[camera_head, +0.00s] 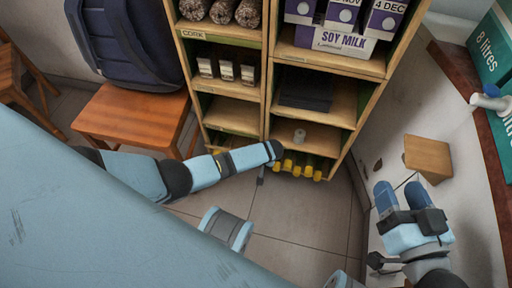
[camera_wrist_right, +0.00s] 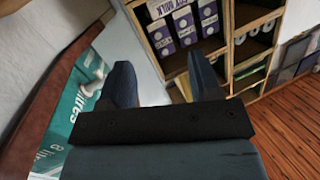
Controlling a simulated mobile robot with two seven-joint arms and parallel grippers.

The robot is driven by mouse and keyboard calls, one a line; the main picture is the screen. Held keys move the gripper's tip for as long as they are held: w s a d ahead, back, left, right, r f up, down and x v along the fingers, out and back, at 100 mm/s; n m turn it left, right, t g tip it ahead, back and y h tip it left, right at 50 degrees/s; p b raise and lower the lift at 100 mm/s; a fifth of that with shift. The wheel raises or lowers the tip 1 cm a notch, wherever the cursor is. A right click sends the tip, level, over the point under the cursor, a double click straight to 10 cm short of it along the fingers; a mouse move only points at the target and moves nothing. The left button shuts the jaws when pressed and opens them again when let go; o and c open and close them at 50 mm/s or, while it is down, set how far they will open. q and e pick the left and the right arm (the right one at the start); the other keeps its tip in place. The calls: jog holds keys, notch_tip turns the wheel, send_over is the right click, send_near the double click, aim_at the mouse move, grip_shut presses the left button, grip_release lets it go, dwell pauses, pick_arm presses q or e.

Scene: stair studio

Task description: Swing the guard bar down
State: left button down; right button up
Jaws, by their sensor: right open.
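I cannot make out a guard bar for certain in either view. A tan wooden block (camera_head: 428,157) stands out against the pale surface at the right in the head view, just beyond my right gripper. My right gripper (camera_head: 402,196) is open, with its two blue fingers apart and nothing between them. Its fingers also show apart in the right wrist view (camera_wrist_right: 164,85), pointing toward the shelf. My left gripper (camera_head: 274,150) is at the end of the arm from the left, in front of the lower shelf; its jaws are not clear.
A wooden shelf (camera_head: 264,75) holds soy milk cartons (camera_head: 340,42), cork rolls and small jars. A chair (camera_head: 135,118) with a dark backpack (camera_head: 128,45) stands at the left. A teal box (camera_head: 492,50) and a white tap (camera_head: 490,100) are at the right. Tiled floor lies bare below the shelf.

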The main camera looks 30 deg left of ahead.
jog(key=shift+r+p, duration=0.45)
jog(key=shift+r, duration=0.25)
